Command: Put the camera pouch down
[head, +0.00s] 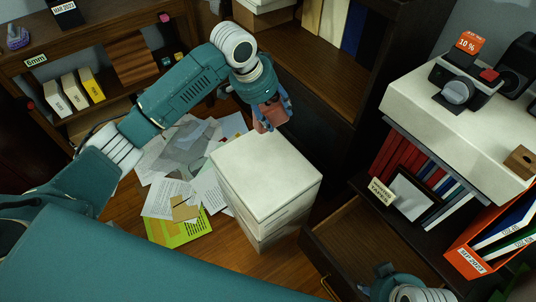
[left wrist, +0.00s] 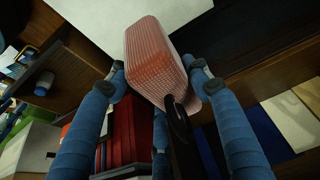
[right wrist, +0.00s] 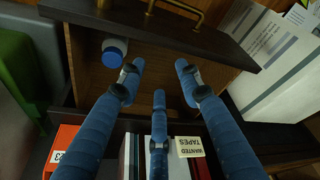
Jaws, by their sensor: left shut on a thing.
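The camera pouch (head: 268,121) is a small pinkish-red textured case with a dark strap. It also shows in the left wrist view (left wrist: 158,55). My left gripper (head: 272,108) is shut on it and holds it by the far edge of a white box stack (head: 265,170). Whether the pouch touches the box is not clear. My right gripper (right wrist: 159,66) is open and empty at the open drawer (right wrist: 95,65); only part of it shows at the bottom right of the head view.
The drawer (head: 375,235) stands open and holds a blue-capped white container (right wrist: 114,52). A camera (head: 466,80) sits on the white cabinet top (head: 440,115) at right. Loose papers (head: 185,160) cover the floor left of the boxes. Shelves stand behind.

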